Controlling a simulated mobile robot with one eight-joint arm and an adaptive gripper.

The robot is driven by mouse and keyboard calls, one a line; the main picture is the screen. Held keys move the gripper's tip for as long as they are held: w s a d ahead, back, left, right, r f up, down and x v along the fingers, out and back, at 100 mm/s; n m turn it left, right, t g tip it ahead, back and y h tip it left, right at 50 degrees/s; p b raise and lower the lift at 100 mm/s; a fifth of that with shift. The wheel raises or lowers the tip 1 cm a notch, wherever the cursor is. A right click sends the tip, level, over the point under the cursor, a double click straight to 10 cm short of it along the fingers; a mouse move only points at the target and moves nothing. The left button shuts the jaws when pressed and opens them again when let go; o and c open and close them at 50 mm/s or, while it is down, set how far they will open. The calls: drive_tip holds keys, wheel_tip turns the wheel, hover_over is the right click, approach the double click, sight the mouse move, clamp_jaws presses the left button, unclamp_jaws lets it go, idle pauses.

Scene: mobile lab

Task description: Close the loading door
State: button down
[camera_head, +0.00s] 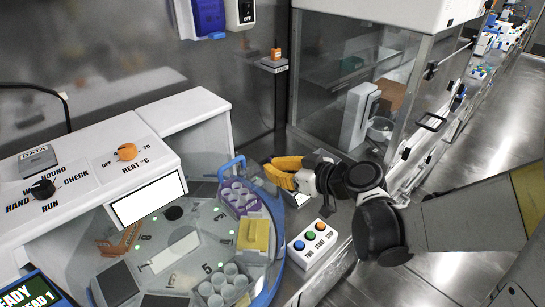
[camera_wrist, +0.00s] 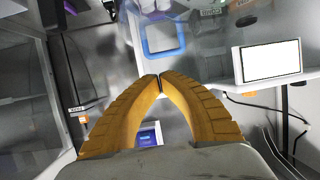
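A round carousel machine with a blue rim (camera_head: 268,278) stands at the lower left in the head view. A small blue frame (camera_head: 232,163) rises at its back edge and looks like part of the loading door, though I cannot tell for sure. In the wrist view a blue square frame (camera_wrist: 145,40) lies beyond my fingertips. My gripper (camera_head: 272,172) has orange fingers and is right of the blue frame, apart from it. In the wrist view the fingertips of my gripper (camera_wrist: 160,82) meet with nothing seen between them.
A control box with three buttons (camera_head: 313,243) sits in front of my gripper. The carousel holds a purple rack (camera_head: 240,207), a yellow block (camera_head: 256,238) and a grey tube rack (camera_head: 222,284). A glass cabinet (camera_head: 340,50) stands behind. A white console (camera_head: 90,190) is at left.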

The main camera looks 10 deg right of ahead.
sight(233, 161)
drive_tip(key=b+x, duration=0.1)
drive_tip(key=x, duration=0.3)
drive_tip(key=b+x, duration=0.1)
drive_tip(key=x, duration=0.3)
drive_tip(key=b+x, duration=0.1)
drive_tip(key=x, duration=0.4)
drive_tip(key=shift+s+a+b, duration=0.3)
drive_tip(key=shift+a+b, duration=0.05)
drive_tip(key=shift+b, duration=0.05)
drive_tip(key=shift+w+a+f, duration=0.1)
drive_tip(key=shift+w+a, duration=0.1)
drive_tip(key=shift+w, duration=0.15)
drive_tip(key=shift+w+a, duration=0.8)
drive_tip(key=shift+w, duration=0.2)
